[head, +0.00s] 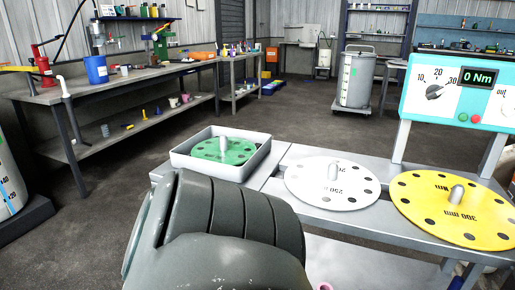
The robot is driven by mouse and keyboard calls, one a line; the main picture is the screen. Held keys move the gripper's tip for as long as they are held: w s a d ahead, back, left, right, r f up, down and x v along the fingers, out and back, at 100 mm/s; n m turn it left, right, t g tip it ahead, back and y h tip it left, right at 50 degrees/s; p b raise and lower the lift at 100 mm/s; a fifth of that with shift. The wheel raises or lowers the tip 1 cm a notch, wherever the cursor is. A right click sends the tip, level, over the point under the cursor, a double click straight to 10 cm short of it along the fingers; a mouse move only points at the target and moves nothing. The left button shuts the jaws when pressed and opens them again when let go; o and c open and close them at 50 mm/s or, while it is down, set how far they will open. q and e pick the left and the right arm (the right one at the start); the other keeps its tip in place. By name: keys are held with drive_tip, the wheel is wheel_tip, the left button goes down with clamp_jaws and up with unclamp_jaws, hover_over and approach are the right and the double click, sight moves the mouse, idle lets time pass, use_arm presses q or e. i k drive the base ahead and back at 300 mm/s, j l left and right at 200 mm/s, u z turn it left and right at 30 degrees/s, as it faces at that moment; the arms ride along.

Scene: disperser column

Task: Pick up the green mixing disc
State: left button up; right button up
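The green mixing disc (213,152) lies in a light grey square tray (178,160) at the left end of the grey table. It has dark round holes and an upright grey peg at its middle. A large dark grey ribbed part, likely of my own arm, fills the lower middle of the head view, in front of the tray's near side. I see no fingertips of either gripper.
A white disc (305,184) and a yellow disc (415,188), each with a peg, lie on the grey table (272,186) right of the tray. A teal torque display box (450,98) stands behind the yellow disc. A workbench (120,82) runs along the left wall. The floor between is clear.

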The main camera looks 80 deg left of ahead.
sight(231, 150)
drive_tip(key=u, duration=2.75)
drive_tip(key=i+j, duration=0.1)
drive_tip(key=j, duration=0.8)
drive_tip(key=i+j+u, duration=0.1)
drive_tip(key=j, duration=0.35)
drive_tip(key=i, duration=0.05)
